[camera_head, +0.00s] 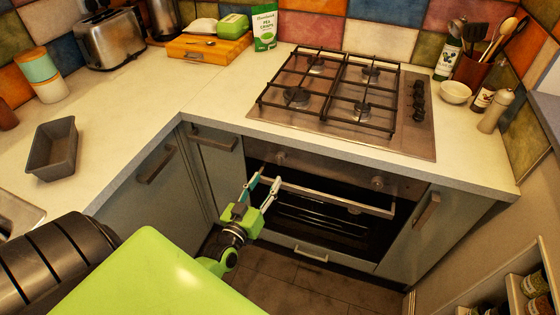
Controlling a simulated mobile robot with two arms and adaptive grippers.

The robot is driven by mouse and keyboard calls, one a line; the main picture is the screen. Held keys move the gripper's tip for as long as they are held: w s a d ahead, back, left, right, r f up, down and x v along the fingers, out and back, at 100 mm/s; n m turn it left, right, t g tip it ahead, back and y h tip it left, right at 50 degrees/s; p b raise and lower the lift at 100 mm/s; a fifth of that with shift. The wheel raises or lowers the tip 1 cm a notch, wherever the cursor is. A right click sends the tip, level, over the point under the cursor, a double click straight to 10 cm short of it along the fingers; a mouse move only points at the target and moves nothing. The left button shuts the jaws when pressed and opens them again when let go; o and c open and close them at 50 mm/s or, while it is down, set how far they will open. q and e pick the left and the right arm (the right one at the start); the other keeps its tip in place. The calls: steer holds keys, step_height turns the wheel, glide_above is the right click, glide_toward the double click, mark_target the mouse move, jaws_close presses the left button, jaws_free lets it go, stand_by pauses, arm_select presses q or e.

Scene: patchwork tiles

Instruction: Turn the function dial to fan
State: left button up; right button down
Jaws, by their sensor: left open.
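The built-in oven (310,215) is under the hob, its door shut behind a long pale bar handle (335,199). Two round dials sit on its front panel: a left dial (280,157) and a right dial (377,182). Their markings are too small to read, so I cannot tell which is the function dial or where either points. My left gripper (263,180) is open and empty, in front of the oven's upper left, near the handle's left end and below the left dial. Whether it touches the handle is unclear. My right gripper is out of view.
The counter edge (330,150) overhangs the oven front. The gas hob (345,95) is above. Cabinet handles (426,208) and (213,139) flank the oven. A low shelf (520,290) stands at lower right. Floor (290,280) below is clear.

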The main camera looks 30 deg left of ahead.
mark_target(278, 162)
arm_select(q)
steer(key=w, duration=0.2)
steer(key=w+a, duration=0.1)
steer(key=w, duration=0.5)
steer(key=shift+a+f, duration=0.1)
steer(key=shift+a, duration=0.1)
steer(key=shift+w+a, duration=0.1)
steer(key=shift+w, duration=0.55)
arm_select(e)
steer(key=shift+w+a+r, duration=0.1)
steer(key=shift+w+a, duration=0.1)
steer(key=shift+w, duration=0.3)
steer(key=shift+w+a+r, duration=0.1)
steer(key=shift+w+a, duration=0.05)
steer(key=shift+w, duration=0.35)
arm_select(q)
steer(key=shift+c, duration=0.7)
steer(key=c, duration=1)
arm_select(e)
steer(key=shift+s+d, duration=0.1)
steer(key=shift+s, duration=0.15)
